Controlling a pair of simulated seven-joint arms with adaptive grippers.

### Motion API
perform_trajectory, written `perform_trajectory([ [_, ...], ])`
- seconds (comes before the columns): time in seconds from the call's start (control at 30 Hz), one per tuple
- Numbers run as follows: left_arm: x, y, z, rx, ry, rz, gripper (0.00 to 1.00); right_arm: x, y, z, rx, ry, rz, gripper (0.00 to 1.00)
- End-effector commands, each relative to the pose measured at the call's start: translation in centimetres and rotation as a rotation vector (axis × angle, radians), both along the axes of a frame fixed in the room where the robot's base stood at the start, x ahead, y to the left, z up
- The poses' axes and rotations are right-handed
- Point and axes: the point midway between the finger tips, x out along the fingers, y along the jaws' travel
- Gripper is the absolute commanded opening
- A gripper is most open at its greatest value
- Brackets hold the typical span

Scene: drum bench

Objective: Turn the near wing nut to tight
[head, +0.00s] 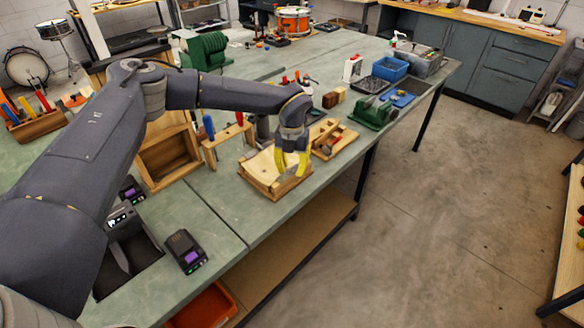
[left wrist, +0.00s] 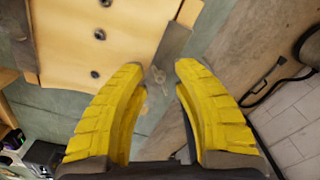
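A pale curved wooden piece (head: 262,163) rests in a wooden frame (head: 272,190) near the bench's front edge. In the left wrist view the pale piece (left wrist: 90,35) shows several dark holes, and a grey metal strip (left wrist: 171,46) lies at its edge. A small grey wing nut (left wrist: 156,78) shows at the strip's end, between my fingertips in the picture. My left gripper (head: 291,168) points down over the frame's front side. Its yellow fingers (left wrist: 161,70) are open and apart from each other. I cannot tell whether they touch the nut. The nut is too small to make out in the head view.
A wooden tool rack (head: 225,137) stands left of the frame, and a small wooden tray (head: 333,138) lies to its right. A green machine (head: 372,113) and a blue bin (head: 390,68) stand farther right. The bench's front edge is close to my gripper.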

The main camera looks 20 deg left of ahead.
Motion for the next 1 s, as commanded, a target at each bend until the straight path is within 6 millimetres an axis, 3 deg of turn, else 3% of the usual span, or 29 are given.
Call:
perform_trajectory([
  [0.03, 0.00, 0.00, 0.00, 0.000, 0.000, 0.000, 0.21, 0.01, 0.04, 0.00, 0.000, 0.000, 0.000, 0.44],
  [0.23, 0.00, 0.01, 0.01, 0.000, 0.000, 0.000, 0.00, 0.02, 0.08, 0.00, 0.001, 0.000, 0.000, 0.44],
  [0.67, 0.01, 0.03, 0.02, 0.000, 0.000, -0.014, 0.00, 0.02, 0.08, 0.00, 0.001, 0.000, 0.000, 0.44],
  [1.0, 0.01, 0.01, 0.01, 0.000, 0.000, -0.203, 0.00, 0.01, 0.07, 0.00, 0.001, 0.000, 0.000, 0.44],
])
